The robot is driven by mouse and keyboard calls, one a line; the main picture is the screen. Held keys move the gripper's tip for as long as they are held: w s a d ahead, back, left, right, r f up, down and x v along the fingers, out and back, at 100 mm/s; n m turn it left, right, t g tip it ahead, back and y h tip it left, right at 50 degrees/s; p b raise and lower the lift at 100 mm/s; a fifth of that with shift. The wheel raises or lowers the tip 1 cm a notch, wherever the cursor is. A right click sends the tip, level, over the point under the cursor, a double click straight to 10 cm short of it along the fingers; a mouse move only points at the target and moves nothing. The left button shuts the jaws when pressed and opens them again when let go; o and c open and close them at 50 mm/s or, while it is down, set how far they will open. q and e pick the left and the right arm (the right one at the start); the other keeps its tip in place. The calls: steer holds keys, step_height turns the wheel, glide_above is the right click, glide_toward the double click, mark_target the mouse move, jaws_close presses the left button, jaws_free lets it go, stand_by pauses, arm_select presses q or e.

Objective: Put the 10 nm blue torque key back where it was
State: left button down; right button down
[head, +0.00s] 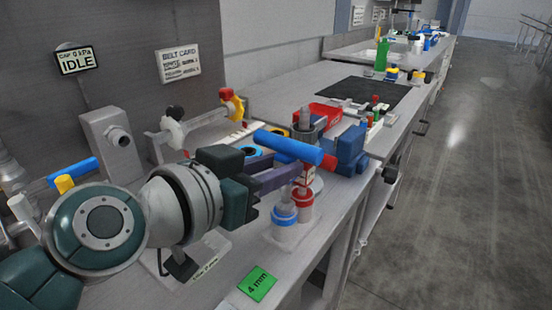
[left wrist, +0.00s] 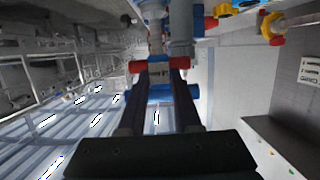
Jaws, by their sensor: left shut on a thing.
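My left gripper (head: 292,176) reaches in over the bench and is shut on the blue torque key. The key's thick blue bar (head: 285,146) with a red end lies above and across the fingertips. In the left wrist view, red and blue parts (left wrist: 160,91) show at the fingers (left wrist: 158,85), with grey cylinders beyond. A red and white part with a small label (head: 309,178) shows just under the bar; I cannot tell whether it belongs to the key. The 10 nm marking is not readable. My right gripper is not in view.
Two pale cylinders with a blue ring (head: 284,212) and a red ring (head: 303,197) stand close below the gripper. A green "4 mm" card (head: 257,283) lies near the front edge. Blue blocks (head: 350,150) and a dark mat (head: 375,93) are beyond. The floor aisle is clear.

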arm_select(q)
steer(key=f, duration=0.3)
steer(key=shift+s+a+g, duration=0.1)
steer(key=shift+s+g, duration=0.1)
steer(key=shift+g, duration=0.1)
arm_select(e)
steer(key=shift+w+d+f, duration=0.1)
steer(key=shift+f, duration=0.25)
arm_select(q)
steer(key=c, duration=1)
jaws_free()
steer(key=shift+f, duration=0.1)
steer(key=shift+c, duration=0.2)
steer(key=shift+o, duration=0.7)
steer(key=shift+s, duration=0.1)
steer(key=o, duration=0.3)
steer(key=shift+r, duration=0.3)
steer(key=p+v, duration=0.1)
steer(key=v, duration=1.1)
steer(key=shift+p, duration=0.35)
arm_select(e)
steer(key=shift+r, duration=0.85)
